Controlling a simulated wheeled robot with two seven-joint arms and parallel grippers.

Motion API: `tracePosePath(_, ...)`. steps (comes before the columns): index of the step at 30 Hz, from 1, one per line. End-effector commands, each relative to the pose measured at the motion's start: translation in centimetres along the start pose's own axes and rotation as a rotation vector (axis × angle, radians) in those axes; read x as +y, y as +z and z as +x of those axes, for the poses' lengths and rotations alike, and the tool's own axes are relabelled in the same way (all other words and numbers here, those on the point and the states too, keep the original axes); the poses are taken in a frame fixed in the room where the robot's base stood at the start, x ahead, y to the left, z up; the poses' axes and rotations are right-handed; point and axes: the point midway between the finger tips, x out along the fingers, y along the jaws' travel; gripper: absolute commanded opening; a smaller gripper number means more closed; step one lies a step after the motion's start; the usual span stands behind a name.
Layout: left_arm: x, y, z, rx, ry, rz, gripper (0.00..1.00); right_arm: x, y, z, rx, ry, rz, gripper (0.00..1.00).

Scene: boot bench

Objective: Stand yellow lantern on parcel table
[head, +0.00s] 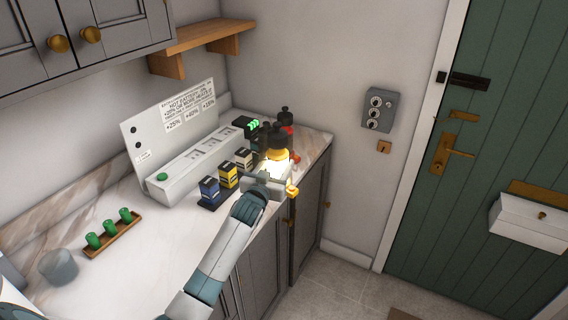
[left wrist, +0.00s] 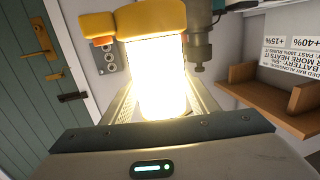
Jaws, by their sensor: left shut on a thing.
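The yellow lantern (head: 278,155) is lit and glows brightly near the front edge of the counter in the head view. My left gripper (head: 267,182) is shut on it. In the left wrist view, the lantern's glowing white body (left wrist: 162,85) stands between the fingers of my left gripper (left wrist: 160,110), with a yellow end cap at the top of the picture. Glare and the gripper hide part of the lantern, and I cannot tell whether it touches the counter. No parcel table shows in either view. My right gripper is not in view.
Close by on the marble counter (head: 125,275) are a dark and red lantern (head: 286,125), a grey charger rack (head: 190,158) and several battery packs (head: 228,176). A tray of green cells (head: 112,232) and a cup (head: 58,267) lie left. Floor is open before the green door (head: 500,130).

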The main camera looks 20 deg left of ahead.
Motion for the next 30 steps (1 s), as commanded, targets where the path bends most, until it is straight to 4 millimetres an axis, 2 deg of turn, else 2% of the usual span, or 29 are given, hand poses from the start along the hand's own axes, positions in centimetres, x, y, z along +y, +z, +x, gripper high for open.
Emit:
tracePosePath(5, 2.2, 1.8, -2.1, 0.003, 0.022, 0.012, 0.13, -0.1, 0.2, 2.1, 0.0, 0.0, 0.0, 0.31)
tracePosePath(8, 4.1, 3.1, -4.1, 0.003, 0.039, 0.021, 0.13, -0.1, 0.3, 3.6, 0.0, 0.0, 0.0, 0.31)
tracePosePath(14, 8.0, 5.7, -9.4, 0.003, 0.074, 0.034, 0.13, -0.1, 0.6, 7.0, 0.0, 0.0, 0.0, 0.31)
tracePosePath(18, 10.4, 7.1, -13.6, 0.004, 0.093, 0.035, 0.13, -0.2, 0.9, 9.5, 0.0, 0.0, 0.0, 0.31)
tracePosePath(24, 12.6, 8.3, -19.5, 0.006, 0.109, 0.023, 0.13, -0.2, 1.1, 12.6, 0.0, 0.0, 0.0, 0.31)
tracePosePath(30, 13.4, 8.6, -23.6, 0.008, 0.112, 0.008, 0.13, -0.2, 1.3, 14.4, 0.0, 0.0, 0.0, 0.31)
